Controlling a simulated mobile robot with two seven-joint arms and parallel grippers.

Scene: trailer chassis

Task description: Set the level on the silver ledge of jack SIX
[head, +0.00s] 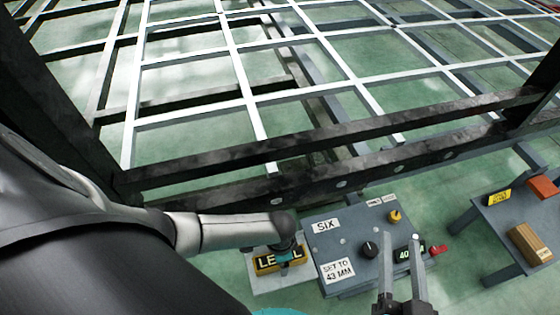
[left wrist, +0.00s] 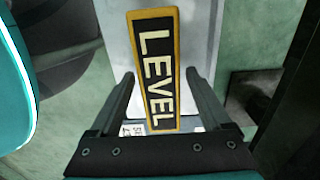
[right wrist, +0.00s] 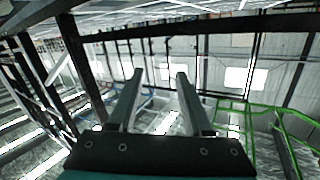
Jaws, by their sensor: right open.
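The level (head: 268,263), a black block with a yellow border and "LEVEL" on it, is at the silver ledge (head: 290,281) left of jack SIX (head: 343,226). In the left wrist view the level (left wrist: 155,70) appears over the pale ledge (left wrist: 205,30), and I cannot tell for sure that it rests flat. My left gripper (left wrist: 160,82) has its fingers apart, one on each side of the level, with gaps showing. In the head view my left arm partly hides the level. My right gripper (head: 402,242) is open and empty in front of the jack's display.
Jack SIX carries a black knob (head: 369,249), a yellow knob (head: 395,216), a red part (head: 438,250) and a "SET TO 43 MM" label (head: 337,270). A grey table (head: 500,222) with a wooden block (head: 530,243) stands right. The dark chassis beam (head: 330,180) runs behind the jack.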

